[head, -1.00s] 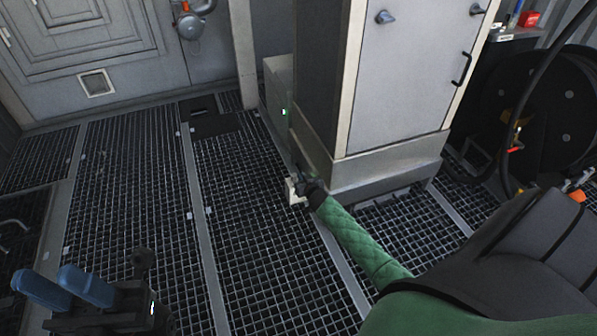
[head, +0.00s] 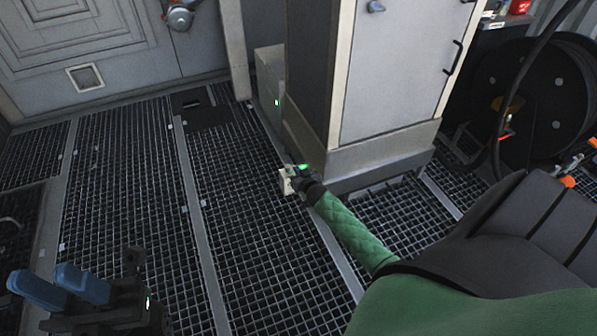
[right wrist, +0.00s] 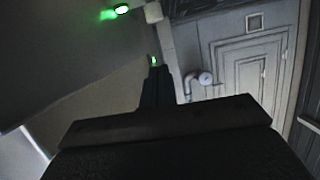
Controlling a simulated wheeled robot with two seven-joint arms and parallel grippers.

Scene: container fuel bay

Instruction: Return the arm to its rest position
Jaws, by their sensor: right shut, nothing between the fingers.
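My right arm, in a green sleeve (head: 352,230), reaches forward in the head view to my right gripper (head: 292,172). That gripper is beside the base of the tall cabinet, and a small green light glows on it. In the right wrist view its dark fingers (right wrist: 156,84) are together with nothing between them. My left gripper (head: 62,283) is low at the left of the head view, above the grating. Its two blue fingers stand apart and empty, and its arm is out of view.
A tall grey cabinet (head: 392,85) stands close beside my right gripper, with a low box (head: 268,85) behind it. A hose reel (head: 535,95) is at the right. A panelled door (right wrist: 237,75) and a valve (head: 180,18) are at the back. The grated floor (head: 140,190) is clear.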

